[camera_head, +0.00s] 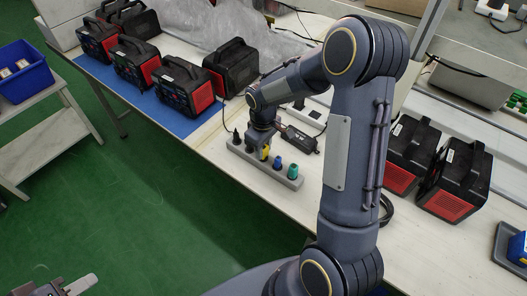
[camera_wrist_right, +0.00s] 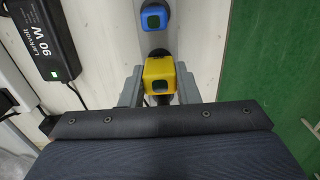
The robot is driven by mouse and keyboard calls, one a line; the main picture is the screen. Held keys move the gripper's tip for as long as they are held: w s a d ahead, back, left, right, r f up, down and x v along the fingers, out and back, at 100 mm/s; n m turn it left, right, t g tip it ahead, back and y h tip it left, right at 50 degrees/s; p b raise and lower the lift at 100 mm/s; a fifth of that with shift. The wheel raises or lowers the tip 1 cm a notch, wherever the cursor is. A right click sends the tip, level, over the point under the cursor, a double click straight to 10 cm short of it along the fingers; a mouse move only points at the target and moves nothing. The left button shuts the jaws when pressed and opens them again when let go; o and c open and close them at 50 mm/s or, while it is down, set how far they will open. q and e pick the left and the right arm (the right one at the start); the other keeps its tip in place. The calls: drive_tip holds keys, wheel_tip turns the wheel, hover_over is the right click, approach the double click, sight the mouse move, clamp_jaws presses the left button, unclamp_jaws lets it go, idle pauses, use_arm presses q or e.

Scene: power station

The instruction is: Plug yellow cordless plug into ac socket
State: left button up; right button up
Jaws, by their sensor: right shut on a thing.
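The yellow cordless plug (camera_wrist_right: 159,73) sits between the two fingers of my right gripper (camera_wrist_right: 159,88) in the right wrist view. The fingers are shut on its sides. In the head view the yellow plug (camera_head: 264,154) is at the grey strip-shaped holder (camera_head: 248,156), where my right gripper (camera_head: 260,146) reaches down over it. I cannot tell whether the plug is seated in the holder. My left gripper (camera_head: 76,286) shows only partly at the bottom left, away from the table, and its opening is unclear. I cannot pick out an AC socket for certain.
A blue plug (camera_wrist_right: 153,17) and a green plug (camera_head: 293,171) stand in the same holder. A black adapter (camera_wrist_right: 43,40) lies beside it. Several black-and-red power stations (camera_head: 181,84) stand on a blue mat; two more (camera_head: 453,181) stand at the right.

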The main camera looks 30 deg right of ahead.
drive_tip(key=shift+r+p, duration=1.7)
drive_tip(key=shift+r, duration=0.85)
